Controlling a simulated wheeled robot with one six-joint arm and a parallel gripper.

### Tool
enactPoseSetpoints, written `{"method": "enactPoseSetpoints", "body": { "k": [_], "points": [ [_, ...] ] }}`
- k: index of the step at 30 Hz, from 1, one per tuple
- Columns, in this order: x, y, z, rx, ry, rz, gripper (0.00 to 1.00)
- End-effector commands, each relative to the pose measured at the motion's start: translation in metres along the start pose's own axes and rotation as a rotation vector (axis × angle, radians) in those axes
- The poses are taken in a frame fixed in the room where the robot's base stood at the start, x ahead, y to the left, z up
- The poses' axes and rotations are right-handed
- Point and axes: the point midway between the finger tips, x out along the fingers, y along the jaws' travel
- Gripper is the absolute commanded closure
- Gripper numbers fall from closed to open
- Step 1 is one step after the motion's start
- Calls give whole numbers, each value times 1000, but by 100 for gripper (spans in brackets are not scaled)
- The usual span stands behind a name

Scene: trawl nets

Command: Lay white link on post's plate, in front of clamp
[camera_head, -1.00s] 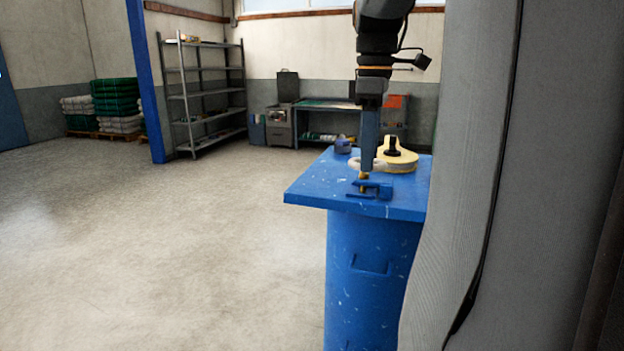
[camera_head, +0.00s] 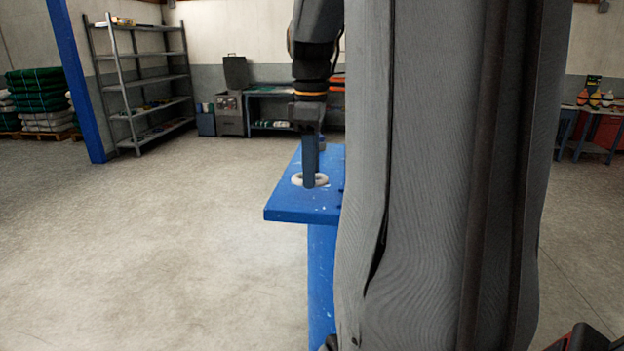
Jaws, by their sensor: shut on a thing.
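The white link (camera_head: 299,180) is a pale ring at the left part of the blue plate (camera_head: 285,209) on top of the blue post (camera_head: 321,290). My gripper (camera_head: 310,184) points straight down and is shut on the link. The link is at plate height; I cannot tell whether it touches the plate. The clamp is hidden, along with the right part of the plate, behind a large grey ribbed surface close to the camera.
The plate's front left corner is bare. Open concrete floor lies left of the post. Metal shelves (camera_head: 145,85), a grey machine (camera_head: 230,113) and a workbench (camera_head: 268,92) stand at the back. A red bench unit (camera_head: 602,128) is at far right.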

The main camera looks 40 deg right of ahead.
Motion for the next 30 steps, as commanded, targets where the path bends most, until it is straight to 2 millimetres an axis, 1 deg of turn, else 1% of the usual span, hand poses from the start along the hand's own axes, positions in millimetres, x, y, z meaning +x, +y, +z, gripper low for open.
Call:
{"method": "enactPoseSetpoints", "body": {
  "k": [3,7,9,20,21,23,24,30],
  "points": [
    [16,-1,1,1,-1,-3,87],
    [30,0,2,2,-1,-2,87],
    [34,0,2,3,0,0,87],
    [37,0,2,4,0,0,87],
    [37,0,2,4,0,0,53],
    [37,0,2,5,0,0,43],
    [37,0,2,5,0,0,40],
    [37,0,2,5,0,0,40]
  ]
}}
